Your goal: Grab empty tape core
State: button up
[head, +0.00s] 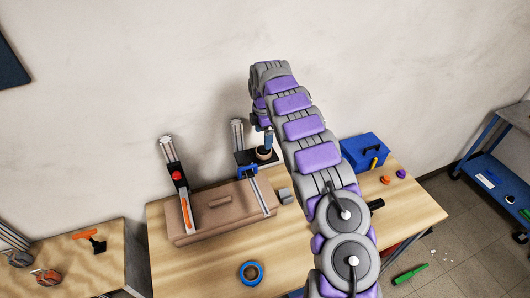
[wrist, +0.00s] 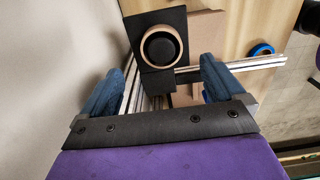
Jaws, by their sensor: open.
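The empty tape core is a tan ring around a dark centre. In the head view the core (head: 264,154) sits on a dark mount at the back of the table, and in the wrist view it (wrist: 147,32) shows at top centre on a black plate. My gripper (wrist: 162,78) is open, with its two blue fingers apart and nothing between them. In the head view my gripper (head: 263,137) points down just above the core, partly hidden by my arm. In the wrist view the core lies beyond the fingertips, slightly left of centre.
A brown box-like fixture (head: 222,212) with metal rails stands left of the core. A blue tape roll (head: 251,273) lies near the table's front. A blue toolbox (head: 364,151) stands at right. The wall is close behind. The table front (head: 200,270) is mostly clear.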

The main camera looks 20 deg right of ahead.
aim_at(263, 149)
jog(key=shift+a+f, duration=0.3)
jog(key=shift+f, duration=0.2)
jog(key=shift+a+f, duration=0.25)
jog(key=shift+f, duration=0.2)
jog(key=f, duration=0.1)
jog(key=d+f, duration=0.1)
jog(key=f, duration=0.3)
jog(key=shift+d+f+p, duration=0.1)
jog(key=shift+d+p, duration=0.2)
jog(key=shift+s+a, duration=0.1)
jog(key=shift+a, duration=0.45)
jog(key=c, duration=0.6)
jog(key=shift+d, duration=0.45)
jog(key=c, duration=0.5)
jog(key=shift+a, duration=0.1)
jog(key=shift+a, duration=0.1)
